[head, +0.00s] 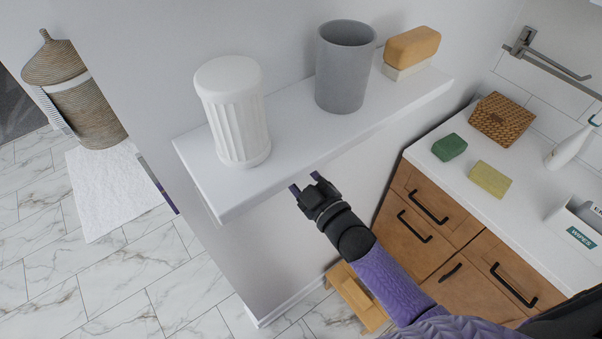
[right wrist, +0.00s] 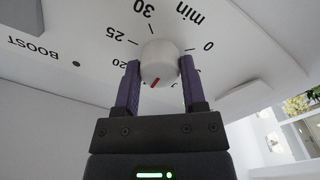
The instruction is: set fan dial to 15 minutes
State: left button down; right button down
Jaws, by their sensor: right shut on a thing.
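The fan dial (right wrist: 159,60) is a round white knob with a red mark, in the right wrist view. It sits on a white panel (right wrist: 85,30) printed with "min", 0, 20, 25, 30 and "BOOST", seen upside down. The red mark points toward the bottom of the picture, slightly left. The label it points at is hidden behind my fingers and the knob. My right gripper (right wrist: 160,80) has its purple fingers shut on the knob's two sides. In the head view my right gripper (head: 305,187) is just below the shelf's front edge; the dial does not show there. My left gripper is out of view.
A white shelf (head: 300,150) above my right gripper holds a ribbed white canister (head: 233,110), a grey cup (head: 345,68) and a brush (head: 411,48). A counter (head: 530,205) with sponges stands at right. A wooden stool (head: 357,295) is below my arm.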

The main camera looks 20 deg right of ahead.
jog(key=shift+m, duration=0.3)
dwell(0.4)
jog(key=shift+c, duration=0.7)
grip_release()
jog(key=v, duration=1)
jog(key=shift+f, duration=0.1)
